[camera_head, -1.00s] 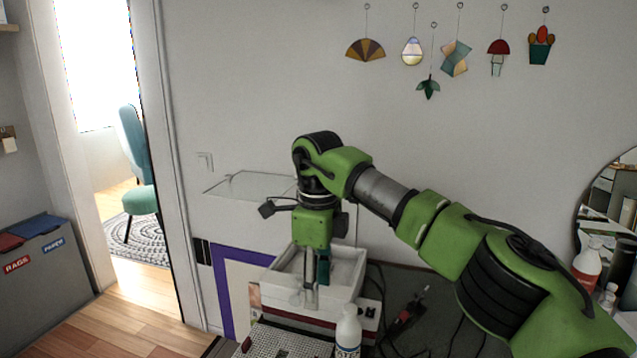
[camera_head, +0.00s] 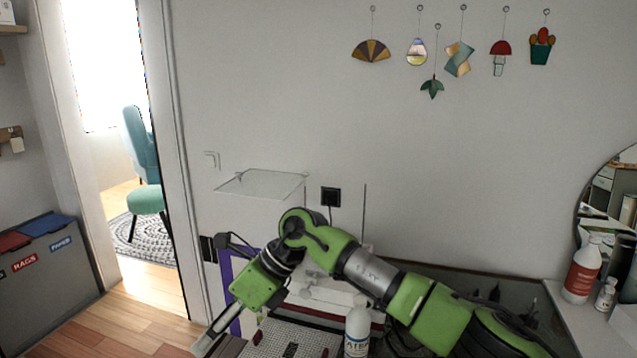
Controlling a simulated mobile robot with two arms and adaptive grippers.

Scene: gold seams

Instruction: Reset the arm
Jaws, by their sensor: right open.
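My right arm, green and grey, comes in from the lower right and bends at the wrist above the bench. Its gripper (camera_head: 218,343) points down and to the left, near the bottom edge of the view. The fingers are apart and I see nothing between them; their tips are close to the frame edge. My left gripper is not in view.
A white bottle (camera_head: 357,332) stands on the bench below my right forearm. A white box (camera_head: 325,292) is partly hidden behind the wrist. A clear shelf (camera_head: 262,184) and a black socket (camera_head: 331,197) are on the wall. A red bottle (camera_head: 582,271) stands at right; wooden floor (camera_head: 140,318) is open at left.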

